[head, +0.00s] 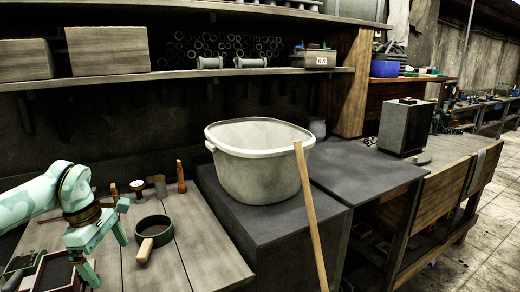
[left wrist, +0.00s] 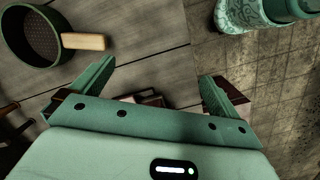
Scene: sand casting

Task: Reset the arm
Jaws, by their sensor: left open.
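My left arm comes in from the left in the head view, and its mint-green gripper (head: 106,252) hangs over the left wooden table, pointing down. Its two fingers are spread apart. In the left wrist view the open gripper (left wrist: 155,85) has nothing between its fingers; table planks and the floor show beyond them. A round dark green sieve (head: 154,229) with a wooden handle lies on the table just right of the gripper. The sieve also shows at the upper left of the left wrist view (left wrist: 30,40), apart from the fingers. My right gripper is not in view.
A dark tray (head: 58,272) sits at the table's front left. Several small wooden-handled tools, including an upright one (head: 181,177), stand at the back of the table. A large pale tub (head: 258,178) stands on a dark block, with a wooden pole (head: 310,215) leaning against it.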

